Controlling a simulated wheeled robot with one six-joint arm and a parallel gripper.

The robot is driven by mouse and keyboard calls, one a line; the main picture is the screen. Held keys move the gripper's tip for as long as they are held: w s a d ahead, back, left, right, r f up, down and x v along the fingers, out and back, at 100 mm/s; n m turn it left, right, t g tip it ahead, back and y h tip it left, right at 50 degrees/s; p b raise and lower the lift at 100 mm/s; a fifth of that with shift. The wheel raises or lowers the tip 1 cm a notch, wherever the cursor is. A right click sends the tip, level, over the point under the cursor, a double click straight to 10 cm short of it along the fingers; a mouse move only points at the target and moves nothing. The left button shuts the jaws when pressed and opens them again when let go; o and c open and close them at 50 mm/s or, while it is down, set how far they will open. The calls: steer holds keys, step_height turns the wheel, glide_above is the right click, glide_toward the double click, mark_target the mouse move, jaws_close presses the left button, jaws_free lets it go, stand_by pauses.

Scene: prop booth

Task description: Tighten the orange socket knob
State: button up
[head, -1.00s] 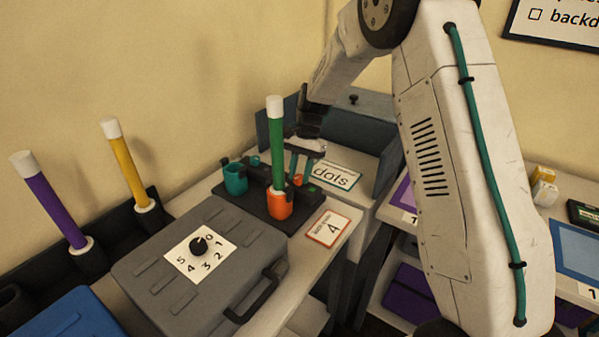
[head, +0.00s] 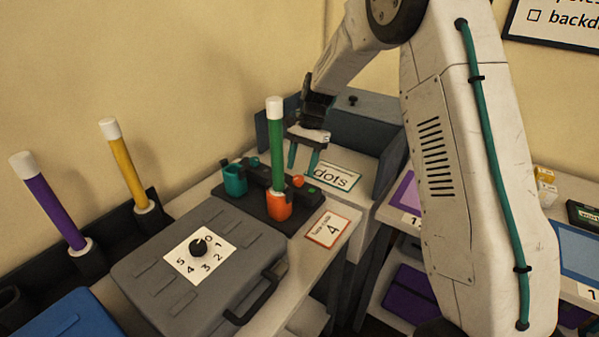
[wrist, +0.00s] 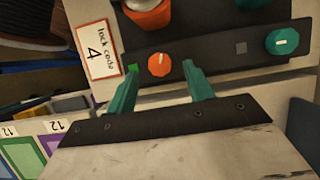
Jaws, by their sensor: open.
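The orange socket knob (head: 298,181) sits on the black base (head: 262,205), beside the orange socket (head: 279,206). A green tube (head: 276,142) with a white cap stands upright in that socket. In the wrist view, the knob (wrist: 159,64) has a pale pointer mark, and a lit green square (wrist: 133,68) is beside it. My gripper (head: 302,170) is open and empty above the knob. In the wrist view, its teal fingers (wrist: 160,70) appear on either side of the knob, apart from it.
A teal socket (head: 235,180) and a teal knob (wrist: 282,41), with a dark square between the knobs, share the base. A "lock code 4" card (head: 327,229) and a "dots" card (head: 333,176) lie nearby. A grey case (head: 150,270) with a numbered dial stands in front.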

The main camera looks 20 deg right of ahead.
steer(key=v, duration=0.4)
steer(key=shift+w+d+r, duration=0.1)
steer(key=shift+r, duration=0.3)
steer(key=s, duration=0.1)
steer(key=s+f+n, duration=0.1)
steer(key=s+n, duration=0.1)
steer(key=shift+s+d+f+g, duration=0.2)
steer(key=shift+d+f+g, duration=0.1)
steer(key=shift+g, duration=0.1)
steer(key=s+r+n+t+h, duration=0.1)
steer(key=s+r+n, duration=0.2)
steer(key=s, duration=0.9)
steer(key=s+r+n+t+h, duration=0.1)
steer(key=s+r, duration=0.5)
steer(key=s, duration=0.6)
steer(key=s+r+n+t+h, duration=0.1)
steer(key=s+r+n, duration=0.3)
steer(key=s, duration=0.9)
steer(key=shift+r+n+t+h, duration=0.3)
steer(key=shift+r+t, duration=0.25)
steer(key=shift+t, duration=0.35)
